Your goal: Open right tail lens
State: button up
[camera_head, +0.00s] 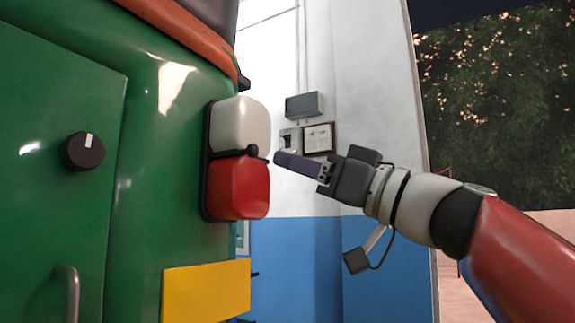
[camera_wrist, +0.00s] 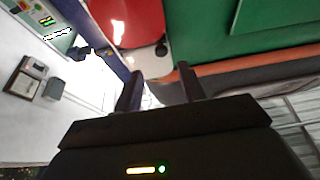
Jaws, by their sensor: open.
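The tail lamp on the green rickshaw body has a white upper lens (camera_head: 240,122) and a red lower lens (camera_head: 240,188) in a black housing. A small black knob (camera_head: 252,151) sits where the two lenses meet. My gripper (camera_head: 279,158) comes in from the right, its dark fingers pointing left, close to the knob and apparently apart from the lamp. In the wrist view the fingers are spread and empty (camera_wrist: 160,70). The red lens (camera_wrist: 125,22) is at the top there, with the knob (camera_wrist: 162,48) beyond the fingertips and the white lens (camera_wrist: 146,64) partly behind them.
The green panel (camera_head: 60,180) with a black dial (camera_head: 83,151) and a grey handle (camera_head: 68,290) is at left. A yellow plate (camera_head: 206,291) is below the lamp. Behind are a white and blue wall (camera_head: 300,250), a grey box (camera_head: 304,105) and a framed sheet (camera_head: 319,138).

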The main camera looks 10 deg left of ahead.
aim_at(256, 150)
jog(key=p+x, duration=0.3)
jog(key=x, duration=0.3)
jog(key=shift+a+r, duration=0.1)
jog(key=shift+r, duration=0.05)
jog(key=shift+w+a+r, duration=0.15)
jog(key=shift+a, duration=0.45)
grip_shut()
